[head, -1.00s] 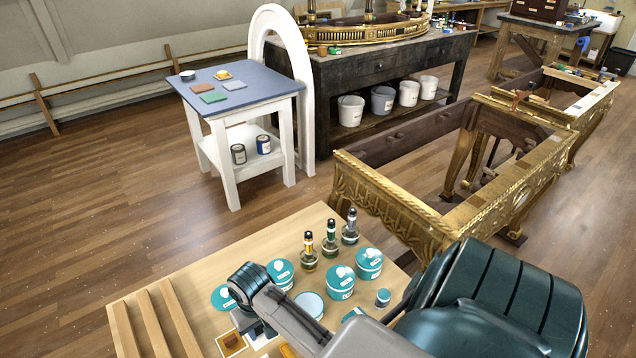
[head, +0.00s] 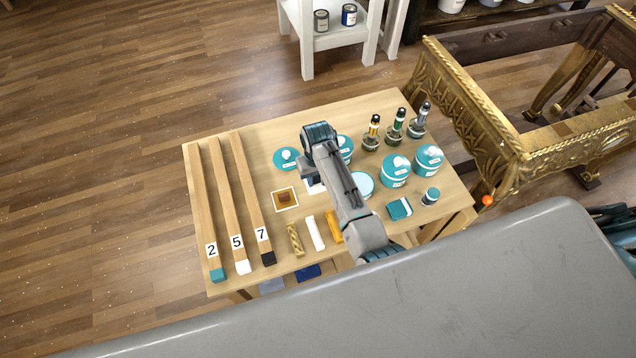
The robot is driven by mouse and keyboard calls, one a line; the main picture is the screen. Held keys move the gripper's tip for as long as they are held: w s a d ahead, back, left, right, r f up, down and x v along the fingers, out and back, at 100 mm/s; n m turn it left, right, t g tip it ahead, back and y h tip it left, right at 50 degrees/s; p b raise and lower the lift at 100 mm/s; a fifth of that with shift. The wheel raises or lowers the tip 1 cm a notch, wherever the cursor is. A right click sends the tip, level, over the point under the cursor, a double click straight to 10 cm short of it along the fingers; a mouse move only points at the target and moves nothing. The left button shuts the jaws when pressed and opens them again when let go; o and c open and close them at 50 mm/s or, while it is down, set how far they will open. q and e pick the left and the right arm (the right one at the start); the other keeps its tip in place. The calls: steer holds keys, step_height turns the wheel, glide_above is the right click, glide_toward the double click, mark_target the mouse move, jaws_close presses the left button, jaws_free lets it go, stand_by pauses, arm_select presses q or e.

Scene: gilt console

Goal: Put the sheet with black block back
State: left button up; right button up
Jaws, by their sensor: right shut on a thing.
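My right gripper (head: 308,170) is over the middle of the light wooden table (head: 270,130), seen from above and behind. It is shut on what looks like a white sheet (head: 314,187), of which only a small part shows at the jaws. The gripper and arm hide the rest. I cannot see a black block on it, and cannot tell whether it touches the table. Another white-edged sheet (head: 277,206) with a brown block (head: 286,198) lies just left of it. My left gripper is not in view.
Three wooden strips marked 2 (head: 205,215), 5 (head: 226,200) and 7 (head: 250,195) lie at the left. Teal tins (head: 396,172) and dark-capped bottles (head: 395,126) stand at the right. Gold, white and orange bars (head: 314,233) lie near the front. A gilt console frame (head: 470,110) stands beside the table.

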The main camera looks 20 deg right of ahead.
mark_target(318, 183)
steer(key=shift+f, duration=1.95)
steer(key=shift+f, duration=0.15)
steer(key=o, duration=0.9)
step_height(318, 183, up, 12)
steer(key=shift+r+b, duration=0.2)
steer(key=shift+b, duration=0.15)
